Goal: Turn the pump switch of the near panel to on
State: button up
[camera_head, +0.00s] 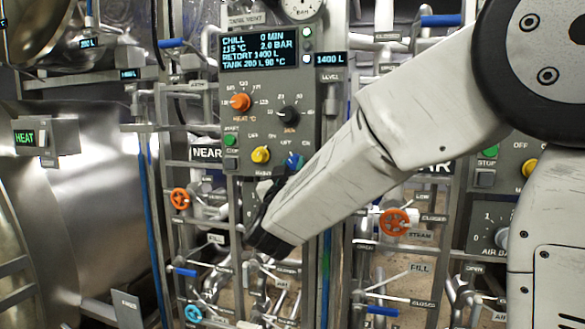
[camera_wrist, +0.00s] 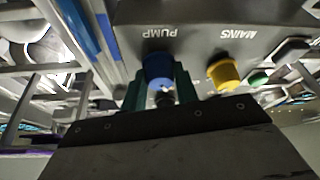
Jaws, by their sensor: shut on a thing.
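The near panel (camera_head: 262,102) is a grey box with a lit display, beside a sign reading NEAR. Its blue pump switch (camera_head: 295,160) sits at the lower right, partly hidden by my arm. In the wrist view the blue switch (camera_wrist: 158,66) is below an upside-down PUMP label. My gripper (camera_wrist: 158,80) has its dark green fingers on both sides of the switch, shut on it. In the head view my gripper (camera_head: 283,174) is mostly hidden behind my arm. I cannot tell which way the switch points.
The yellow mains switch (camera_head: 261,155) is close to the left of the pump switch. An orange heat knob (camera_head: 240,102), a black knob (camera_head: 288,115) and a green start button (camera_head: 230,140) are above. Pipes and an orange steam valve wheel (camera_head: 395,222) crowd below and right.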

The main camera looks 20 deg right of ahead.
jog(key=m+g+h, duration=0.1)
jog(key=m, duration=0.1)
jog(key=m+g+h, duration=0.1)
jog(key=m, duration=0.2)
jog(key=m+h, duration=0.1)
jog(key=m, duration=0.2)
jog(key=shift+w+a+g+h, duration=0.1)
jog(key=shift+a+g+h, duration=0.05)
jog(key=shift+g+h, duration=0.25)
jog(key=m+g+h, duration=0.1)
jog(key=m, duration=0.3)
jog(key=m+g, duration=0.2)
jog(key=m, duration=0.2)
jog(key=shift+g+h, duration=0.3)
jog(key=shift+h, duration=0.1)
jog(key=shift+m, duration=0.5)
jog(key=o, duration=1)
jog(key=shift+a, duration=0.15)
jog(key=v, duration=0.7)
jog(key=shift+a, duration=0.25)
